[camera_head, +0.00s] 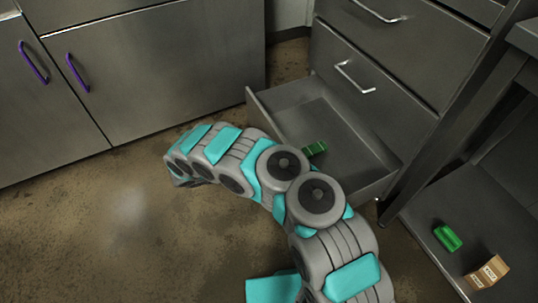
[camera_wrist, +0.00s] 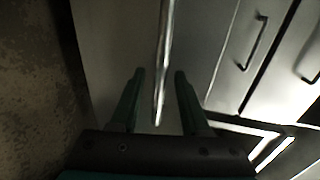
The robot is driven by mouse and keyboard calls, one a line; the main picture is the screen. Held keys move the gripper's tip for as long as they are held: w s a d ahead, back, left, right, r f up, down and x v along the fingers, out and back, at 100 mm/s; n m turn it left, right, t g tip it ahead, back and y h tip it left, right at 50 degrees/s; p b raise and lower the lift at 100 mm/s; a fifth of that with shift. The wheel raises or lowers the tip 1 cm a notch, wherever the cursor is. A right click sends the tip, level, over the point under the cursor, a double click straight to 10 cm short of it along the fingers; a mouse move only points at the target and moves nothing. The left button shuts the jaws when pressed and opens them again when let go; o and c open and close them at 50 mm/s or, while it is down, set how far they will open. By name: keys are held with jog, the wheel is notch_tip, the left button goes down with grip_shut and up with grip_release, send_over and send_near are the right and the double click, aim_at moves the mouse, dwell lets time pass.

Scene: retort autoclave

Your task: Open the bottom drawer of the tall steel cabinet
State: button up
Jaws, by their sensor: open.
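The tall steel cabinet (camera_head: 325,52) stands at the upper right of the head view. Its bottom drawer (camera_head: 300,108) is pulled out, with its inside showing and a green item (camera_head: 314,149) in it. My arm hides much of the drawer's front and its handle in the head view. In the wrist view, my gripper (camera_wrist: 159,74) is open, with one finger on each side of a bright metal bar handle (camera_wrist: 165,40) on a steel front (camera_wrist: 110,45). Whether a finger touches the bar I cannot tell. The gripper's fingers do not show in the head view.
The drawers above have bar handles (camera_head: 355,77) and look shut. Low steel cabinets (camera_head: 170,65) with purple handles stand at the left. A shelf (camera_head: 470,205) at the right holds a green item (camera_head: 447,237) and a brown box (camera_head: 487,272). Brown floor (camera_head: 100,235) is clear at the left.

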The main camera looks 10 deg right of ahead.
jog(key=v, duration=0.7)
dwell(0.4)
jog(key=s+d+r+m+g+y, duration=0.15)
jog(key=d+r+m+g, duration=0.25)
jog(key=d+r+m, duration=0.5)
jog(key=s+d+r+m+g, duration=0.35)
jog(key=d+r+m, duration=0.45)
jog(key=r, duration=0.4)
jog(key=s+d+r+m+g+y, duration=0.1)
jog(key=s+d+r+m+y, duration=0.15)
jog(key=s+m, duration=0.35)
jog(key=s+d+r+m+g+y, duration=0.1)
jog(key=s+r+m+y, duration=0.2)
jog(key=s, duration=0.4)
jog(key=s+d+r+m+y, duration=0.2)
jog(key=s+r+m, duration=0.25)
jog(key=s, duration=0.25)
jog(key=s+a+m+t+y, duration=0.1)
jog(key=s+a+m+y, duration=0.1)
jog(key=s, duration=0.4)
jog(key=s+a+m+t+y, duration=0.1)
jog(key=s+a+m+y, duration=0.2)
jog(key=s+a+m, duration=0.2)
jog(key=shift+s+a+r+m+y, duration=0.15)
jog(key=shift+s+a+m+y, duration=0.2)
jog(key=shift+s+m, duration=0.8)
